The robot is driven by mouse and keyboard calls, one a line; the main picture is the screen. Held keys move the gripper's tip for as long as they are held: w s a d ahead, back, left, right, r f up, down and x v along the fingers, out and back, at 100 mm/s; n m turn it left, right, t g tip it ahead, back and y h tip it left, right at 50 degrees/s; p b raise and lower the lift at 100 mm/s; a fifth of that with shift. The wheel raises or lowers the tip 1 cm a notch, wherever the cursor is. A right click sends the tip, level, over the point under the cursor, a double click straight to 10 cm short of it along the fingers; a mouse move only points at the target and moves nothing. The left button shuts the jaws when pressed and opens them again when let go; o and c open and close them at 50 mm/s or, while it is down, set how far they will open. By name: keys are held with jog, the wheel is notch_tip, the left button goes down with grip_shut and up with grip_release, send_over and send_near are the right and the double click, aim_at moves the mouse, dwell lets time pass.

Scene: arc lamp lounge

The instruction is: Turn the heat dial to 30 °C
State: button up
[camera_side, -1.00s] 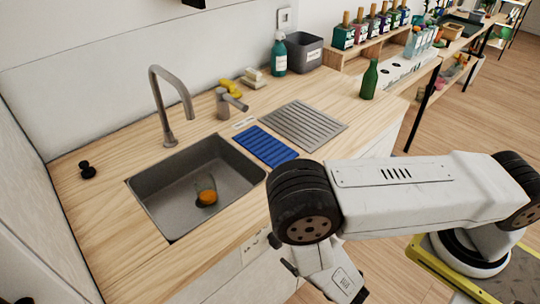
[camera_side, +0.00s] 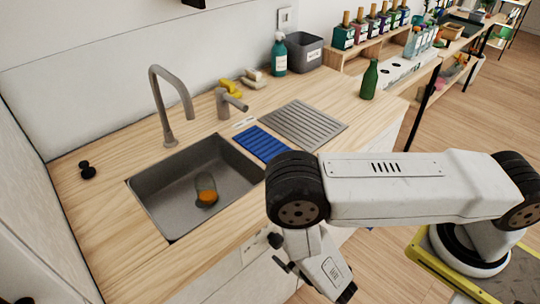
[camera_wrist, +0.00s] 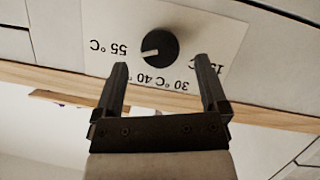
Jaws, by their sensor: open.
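The heat dial (camera_wrist: 160,42) is a round black knob on a white plate (camera_wrist: 203,32) in the wrist view. The plate's labels appear upside down: 55, 40, 30 and part of a 15 °C mark. The dial's white pointer mark points left, towards 55 °C. My gripper (camera_wrist: 160,65) is open and empty, its two fingers spread wider than the dial, with the tips just below it in the picture. In the side view my gripper (camera_side: 278,254) is at the cabinet front below the sink, beside the plate (camera_side: 253,248). The dial is not clear there.
The wooden counter (camera_side: 100,235) overhangs the cabinet front. Its sink (camera_side: 160,200) holds a glass with something orange (camera_side: 206,195). A blue mat (camera_side: 262,144), a ribbed drainer (camera_side: 305,124) and a green bottle (camera_side: 369,80) stand farther right.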

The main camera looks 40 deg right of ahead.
aim_at(276, 240)
jog(key=shift+x, duration=2.1)
grip_shut()
